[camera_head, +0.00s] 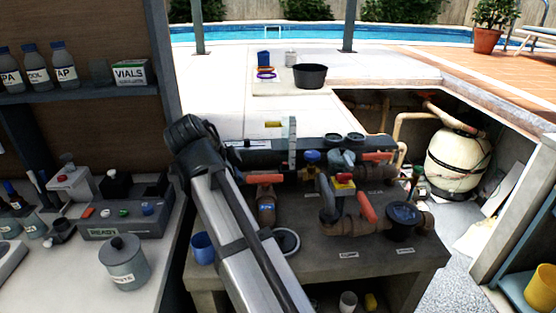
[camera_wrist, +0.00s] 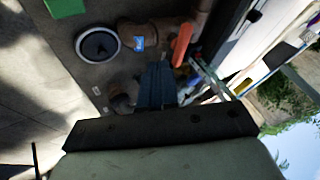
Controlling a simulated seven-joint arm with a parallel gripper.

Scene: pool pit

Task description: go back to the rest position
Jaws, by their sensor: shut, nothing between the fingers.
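My gripper (camera_wrist: 157,68) shows in the wrist view as dark fingers held together, with nothing between them. They point over the bench with the pipework, near a brown pipe fitting (camera_wrist: 140,36) and an orange lever handle (camera_wrist: 182,44). Whether the fingertips touch anything below cannot be told. In the head view my arm crosses the bench (camera_head: 330,268) from the bottom edge up to a black joint at upper left. I cannot make out the fingers there.
Orange-handled valves and pipes crowd the bench; a black-lidded pot (camera_head: 403,216) stands at its right. A blue cup (camera_head: 202,248) stands left of my arm. A shelf unit with bottles (camera_head: 62,66) and a grey jar (camera_head: 124,262) is at left. A pit with a tank (camera_head: 457,160) lies right.

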